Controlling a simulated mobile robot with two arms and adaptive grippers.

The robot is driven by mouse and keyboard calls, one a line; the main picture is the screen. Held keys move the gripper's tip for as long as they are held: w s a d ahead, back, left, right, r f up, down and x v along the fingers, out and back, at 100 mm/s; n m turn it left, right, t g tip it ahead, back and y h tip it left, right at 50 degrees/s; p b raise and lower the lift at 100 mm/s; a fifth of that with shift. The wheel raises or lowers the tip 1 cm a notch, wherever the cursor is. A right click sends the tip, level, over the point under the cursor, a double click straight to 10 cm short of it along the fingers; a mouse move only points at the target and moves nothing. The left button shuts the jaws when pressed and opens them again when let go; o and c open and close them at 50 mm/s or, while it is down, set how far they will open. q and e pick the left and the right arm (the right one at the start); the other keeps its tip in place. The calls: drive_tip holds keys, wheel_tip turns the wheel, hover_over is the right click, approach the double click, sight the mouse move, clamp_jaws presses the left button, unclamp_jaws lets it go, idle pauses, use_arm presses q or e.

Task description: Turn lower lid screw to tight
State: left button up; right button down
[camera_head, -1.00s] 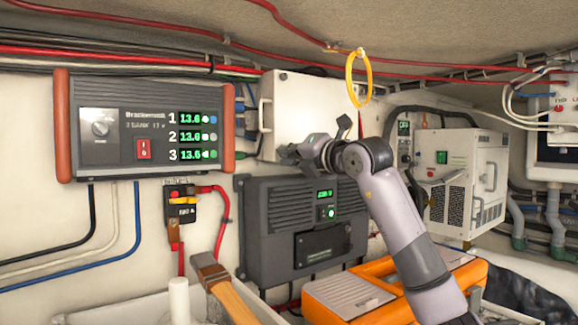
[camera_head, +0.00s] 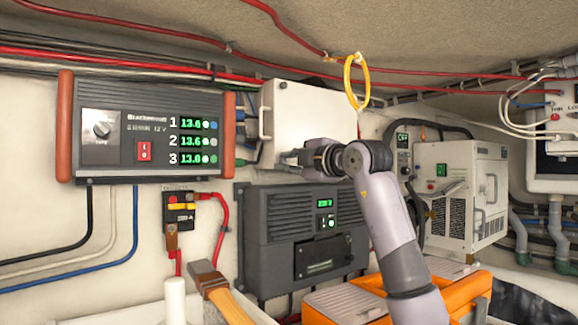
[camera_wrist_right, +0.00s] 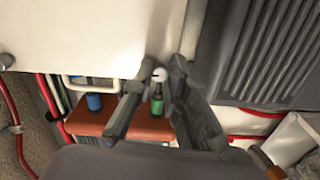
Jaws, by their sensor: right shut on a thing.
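The white box with its lid (camera_head: 305,108) is mounted on the wall in the head view. My right gripper (camera_head: 284,158) is at the lid's lower edge, and the screw is hidden there. In the right wrist view the lid (camera_wrist_right: 75,35) fills the upper left. A small pale round screw head (camera_wrist_right: 159,74) shows at the lid's edge, between the fingertips of my right gripper (camera_wrist_right: 160,70). The gripper is shut on this screw. How far the screw is turned cannot be told. My left gripper is not in view.
A dark charger (camera_head: 150,130) with red-brown ends hangs left of the box. A dark grey finned unit (camera_head: 280,235) is just below it. A yellow ring (camera_head: 348,80) hangs in front. An orange case (camera_head: 460,290) and a wooden-handled tool (camera_head: 225,295) lie below.

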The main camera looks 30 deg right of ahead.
drive_tip(key=shift+f+m, duration=0.1)
drive_tip(key=shift+m, duration=0.5)
drive_tip(key=c, duration=1.6)
unclamp_jaws()
drive_tip(key=shift+s, duration=0.1)
drive_tip(key=s, duration=0.4)
drive_tip(key=s+d, duration=0.1)
drive_tip(key=s, duration=0.6)
drive_tip(key=shift+s+d, duration=0.35)
